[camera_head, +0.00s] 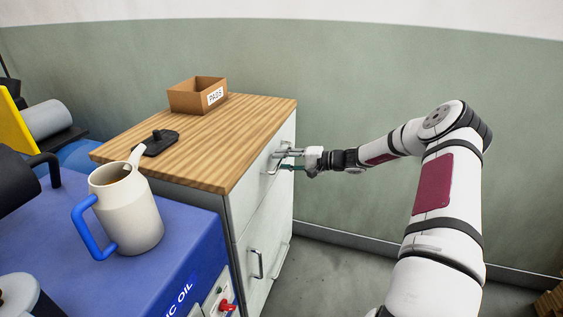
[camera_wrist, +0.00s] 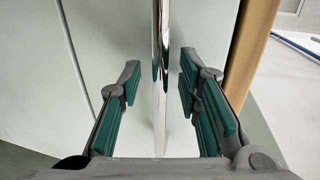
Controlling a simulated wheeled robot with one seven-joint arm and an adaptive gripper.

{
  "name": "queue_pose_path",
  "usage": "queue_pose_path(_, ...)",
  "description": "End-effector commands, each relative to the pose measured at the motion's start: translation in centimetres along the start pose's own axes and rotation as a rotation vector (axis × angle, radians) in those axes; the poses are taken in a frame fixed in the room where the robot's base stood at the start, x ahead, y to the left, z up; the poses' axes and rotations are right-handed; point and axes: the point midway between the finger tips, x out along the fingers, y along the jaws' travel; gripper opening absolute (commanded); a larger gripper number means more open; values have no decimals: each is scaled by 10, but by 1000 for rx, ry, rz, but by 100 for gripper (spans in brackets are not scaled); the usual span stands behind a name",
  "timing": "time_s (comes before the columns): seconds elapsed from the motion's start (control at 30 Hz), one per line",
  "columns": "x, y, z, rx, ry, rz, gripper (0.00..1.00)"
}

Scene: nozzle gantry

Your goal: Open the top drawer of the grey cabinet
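The grey cabinet (camera_head: 243,215) has a wooden top and stands right of the blue bench. Its top drawer (camera_head: 262,179) looks flush with the front. The top drawer's metal handle (camera_head: 272,168) is partly hidden by my gripper (camera_head: 286,159), which reaches it from the right. In the wrist view, the shiny handle bar (camera_wrist: 161,45) runs between the two green-padded fingers of my gripper (camera_wrist: 160,68). The fingers are open, with a gap on each side of the bar. The drawer front (camera_wrist: 100,35) fills the background.
A lower handle (camera_head: 257,264) sits below on the cabinet front. A cardboard box (camera_head: 190,99) and a dark object (camera_head: 159,142) are on the wooden top (camera_head: 225,135). A white jug (camera_head: 128,212) stands on the blue surface (camera_head: 185,235). The floor (camera_head: 340,275) before the cabinet is clear.

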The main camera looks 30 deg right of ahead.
Motion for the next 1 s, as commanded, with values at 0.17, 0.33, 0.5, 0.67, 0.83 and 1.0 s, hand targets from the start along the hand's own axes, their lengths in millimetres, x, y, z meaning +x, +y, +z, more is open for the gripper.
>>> queue_pose_path(0.17, 6, 0, 0, 0, 1, 0, 31)
queue_pose_path(0.33, 6, 0, 0, -1, 1, 0, 31)
queue_pose_path(0.5, 6, 0, 0, -1, 0, 0, 4)
queue_pose_path(0.67, 6, 0, 0, -1, 0, 1, 0)
queue_pose_path(0.83, 4, 0, 0, 0, 1, 1, 0)
queue_pose_path(1.0, -8, 3, 0, 0, 2, 1, 0)
